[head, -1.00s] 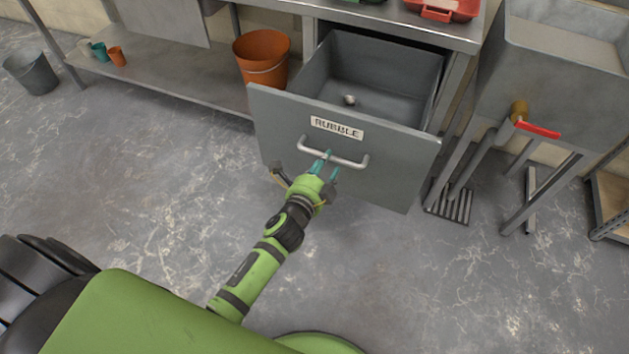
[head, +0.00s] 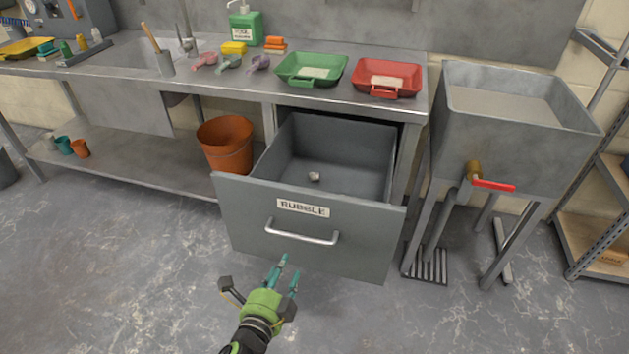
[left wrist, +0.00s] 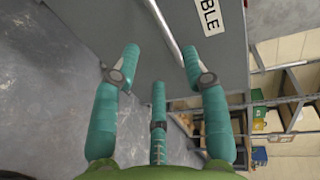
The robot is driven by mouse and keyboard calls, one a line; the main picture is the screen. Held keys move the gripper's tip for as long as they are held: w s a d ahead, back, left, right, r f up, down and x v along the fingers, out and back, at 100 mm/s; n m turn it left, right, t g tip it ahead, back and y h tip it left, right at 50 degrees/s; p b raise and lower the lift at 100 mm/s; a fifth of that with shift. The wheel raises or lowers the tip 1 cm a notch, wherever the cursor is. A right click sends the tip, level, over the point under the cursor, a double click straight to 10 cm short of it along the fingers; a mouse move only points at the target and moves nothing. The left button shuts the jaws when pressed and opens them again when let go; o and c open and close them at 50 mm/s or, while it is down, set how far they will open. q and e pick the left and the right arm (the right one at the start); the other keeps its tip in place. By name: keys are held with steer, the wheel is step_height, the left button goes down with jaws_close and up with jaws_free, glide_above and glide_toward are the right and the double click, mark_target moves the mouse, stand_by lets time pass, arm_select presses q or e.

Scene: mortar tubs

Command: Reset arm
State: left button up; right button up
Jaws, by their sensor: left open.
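My left gripper (head: 280,283) is below and in front of the drawer handle, apart from it, with its teal fingers spread and nothing between them. The fingers also show in the left wrist view (left wrist: 158,75), with the drawer handle (left wrist: 167,27) beyond their tips. The grey drawer (head: 345,240) labelled RUBBLE is pulled open under the counter. Its metal handle (head: 302,236) is free. My right gripper is not in view.
The steel counter (head: 215,87) bears a green tray (head: 311,69), a red tray (head: 388,78) and scoops. An orange bucket (head: 225,145) stands on the lower shelf. A grey basin (head: 515,130) with a red-handled tap (head: 493,186) stands at right. The floor (head: 110,270) at left is clear.

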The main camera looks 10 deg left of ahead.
arm_select(q)
steer(key=s+f+n+g+p, duration=0.1)
steer(key=s+f+n+g, duration=0.2)
steer(key=f, duration=0.5)
steer(key=s+a+f+n+g+p, duration=0.1)
steer(key=s+f+n+g+p, duration=0.1)
steer(key=s+f, duration=0.5)
steer(key=s+f+n+g+p, duration=0.1)
steer(key=s+f+n+g, duration=0.15)
steer(key=f, duration=0.65)
steer(key=s+a+f+n+g+p, duration=0.1)
steer(key=s+a+f+n+g, duration=0.1)
steer(key=s, duration=1)
steer(key=s+a+f+n+g+p, duration=0.2)
steer(key=s+f+n+g, duration=0.3)
steer(key=s, duration=0.8)
step_height(320, 180, down, 3)
steer(key=shift+a+r+n+y, duration=0.1)
steer(key=shift+a+n+y, duration=0.2)
steer(key=shift+n, duration=0.45)
steer(key=shift+d, duration=0.1)
